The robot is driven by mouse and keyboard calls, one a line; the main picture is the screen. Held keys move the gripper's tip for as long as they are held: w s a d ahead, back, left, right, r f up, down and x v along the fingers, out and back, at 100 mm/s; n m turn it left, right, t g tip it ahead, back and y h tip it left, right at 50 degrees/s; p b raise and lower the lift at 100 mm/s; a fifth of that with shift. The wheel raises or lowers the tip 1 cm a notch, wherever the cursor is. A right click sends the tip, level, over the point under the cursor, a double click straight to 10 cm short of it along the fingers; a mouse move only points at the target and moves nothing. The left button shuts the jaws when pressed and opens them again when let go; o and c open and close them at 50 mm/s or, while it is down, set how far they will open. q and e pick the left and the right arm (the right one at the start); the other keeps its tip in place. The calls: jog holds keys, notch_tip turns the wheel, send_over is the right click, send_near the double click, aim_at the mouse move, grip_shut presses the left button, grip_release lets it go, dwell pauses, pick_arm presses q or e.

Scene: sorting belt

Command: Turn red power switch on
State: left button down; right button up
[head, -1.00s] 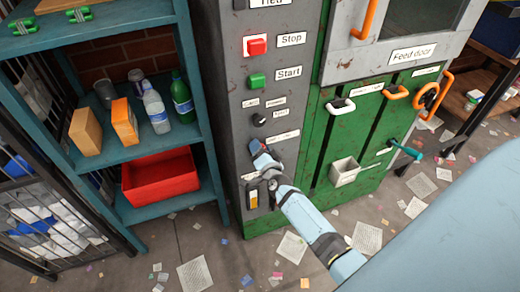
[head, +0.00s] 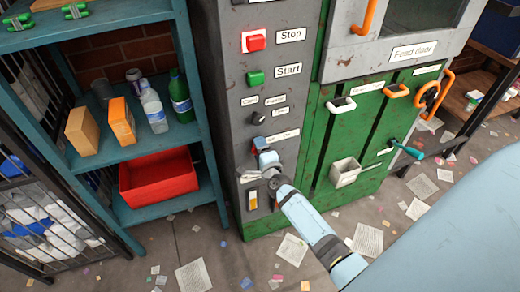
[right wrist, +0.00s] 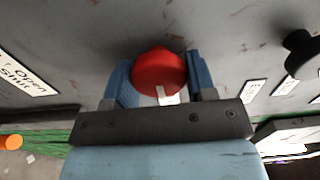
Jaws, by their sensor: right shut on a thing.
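The red power switch (right wrist: 158,72) is a round red knob with a small white mark on the grey panel. In the right wrist view it sits between the two blue fingers of my right gripper (right wrist: 160,82), which is shut on it. In the head view my right gripper (head: 260,158) is at the lower part of the grey control panel (head: 232,110), and the hand hides the red switch there. My left gripper is not in view.
Above are a red Stop button (head: 256,41), a green Start button (head: 255,77) and a black knob (head: 258,117). A yellow-lit part (head: 252,200) sits below the hand. A teal shelf (head: 150,212) stands left; green doors (head: 365,125) with handles are right.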

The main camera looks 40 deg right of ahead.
dwell(0.5)
jog(key=o, duration=0.9)
jog(key=v, duration=1.4)
jog(key=shift+a, duration=0.2)
